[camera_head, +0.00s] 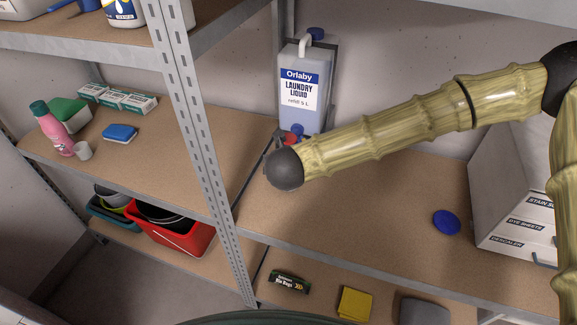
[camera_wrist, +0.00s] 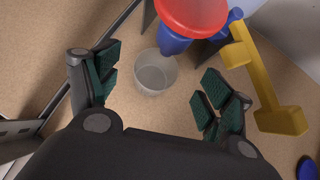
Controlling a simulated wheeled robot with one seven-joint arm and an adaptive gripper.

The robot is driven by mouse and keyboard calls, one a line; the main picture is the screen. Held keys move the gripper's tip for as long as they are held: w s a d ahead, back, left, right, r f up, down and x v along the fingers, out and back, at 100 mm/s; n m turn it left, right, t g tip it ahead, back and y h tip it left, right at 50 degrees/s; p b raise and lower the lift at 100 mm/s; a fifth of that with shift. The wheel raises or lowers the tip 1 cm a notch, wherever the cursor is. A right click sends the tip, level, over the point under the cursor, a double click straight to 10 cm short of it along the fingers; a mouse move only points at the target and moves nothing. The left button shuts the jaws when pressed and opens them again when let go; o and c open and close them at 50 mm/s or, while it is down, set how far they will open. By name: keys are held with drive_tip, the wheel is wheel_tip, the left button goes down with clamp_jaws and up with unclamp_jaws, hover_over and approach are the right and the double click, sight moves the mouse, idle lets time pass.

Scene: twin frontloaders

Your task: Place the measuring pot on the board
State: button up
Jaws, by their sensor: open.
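A small clear measuring pot (camera_wrist: 155,72) stands between the spread fingers of my gripper (camera_wrist: 160,88) in the wrist view. No finger visibly touches the pot. My gripper is open and empty. In the head view, my gripper (camera_head: 277,143) is by the foot of the laundry liquid container (camera_head: 303,88), and the pot is hidden there. The same brown board (camera_head: 350,215) runs along this shelf.
A yellow bar-shaped part (camera_wrist: 262,80) lies right of my fingers. A blue disc (camera_head: 447,222) and a white drawer box (camera_head: 512,205) stand to the right. A metal post (camera_head: 200,150) rises at left. The board's middle is clear.

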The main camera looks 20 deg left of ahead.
drive_tip(key=v, duration=0.6)
drive_tip(key=shift+s+b, duration=0.15)
drive_tip(key=shift+b, duration=0.25)
drive_tip(key=shift+d+r, duration=0.1)
